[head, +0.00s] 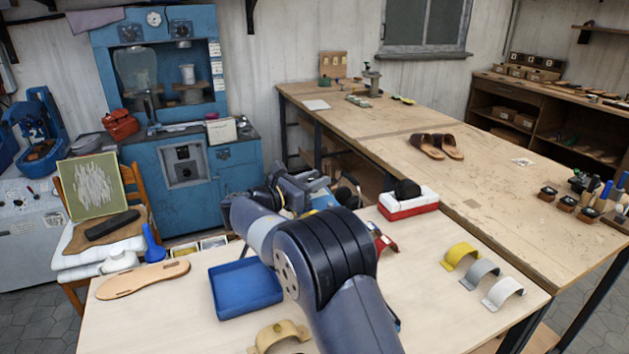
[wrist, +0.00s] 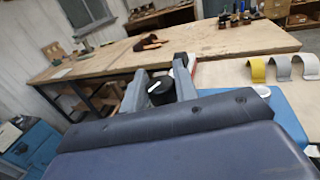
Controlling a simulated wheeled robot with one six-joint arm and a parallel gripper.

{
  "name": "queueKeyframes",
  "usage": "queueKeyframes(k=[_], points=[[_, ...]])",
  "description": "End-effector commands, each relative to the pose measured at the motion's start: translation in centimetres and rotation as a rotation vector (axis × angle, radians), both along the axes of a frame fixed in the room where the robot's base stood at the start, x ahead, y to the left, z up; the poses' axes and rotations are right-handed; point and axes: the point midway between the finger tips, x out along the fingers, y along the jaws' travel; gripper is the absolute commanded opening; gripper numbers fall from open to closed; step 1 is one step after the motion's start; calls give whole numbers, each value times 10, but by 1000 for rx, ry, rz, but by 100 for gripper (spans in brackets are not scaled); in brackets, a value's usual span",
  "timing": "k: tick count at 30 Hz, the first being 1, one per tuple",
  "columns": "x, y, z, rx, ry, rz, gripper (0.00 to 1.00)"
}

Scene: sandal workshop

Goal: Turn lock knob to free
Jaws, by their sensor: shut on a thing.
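The lock knob (wrist: 161,93) is a black round knob with a white mark on its face. In the wrist view it sits between the two grey fingers of my gripper (wrist: 160,84), which is shut on it. In the head view my gripper (head: 305,186) is beyond my bent arm, over the far side of the pale table. The knob cannot be made out there, as my arm and gripper cover that area. The white mark's direction relative to a free or locked position cannot be told.
A blue tray (head: 246,290) and a sandal sole (head: 143,280) lie left of my arm. A red and white box (head: 409,206) stands behind to the right. Yellow, grey and white curved pieces (head: 480,270) line the right side. The table's front right is clear.

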Motion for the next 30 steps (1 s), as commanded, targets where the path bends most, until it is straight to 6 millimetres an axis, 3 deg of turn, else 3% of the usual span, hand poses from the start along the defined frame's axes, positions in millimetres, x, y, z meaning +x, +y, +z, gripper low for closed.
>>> queueKeyframes(k=[10, 22, 23, 30], points=[[0, -1, 0, -1, -3, 206, 5], [0, 0, 1, 0, -3, 242, 5], [0, 0, 1, 0, -3, 242, 29], [0, 0, 1, 0, -1, 241, 48]])
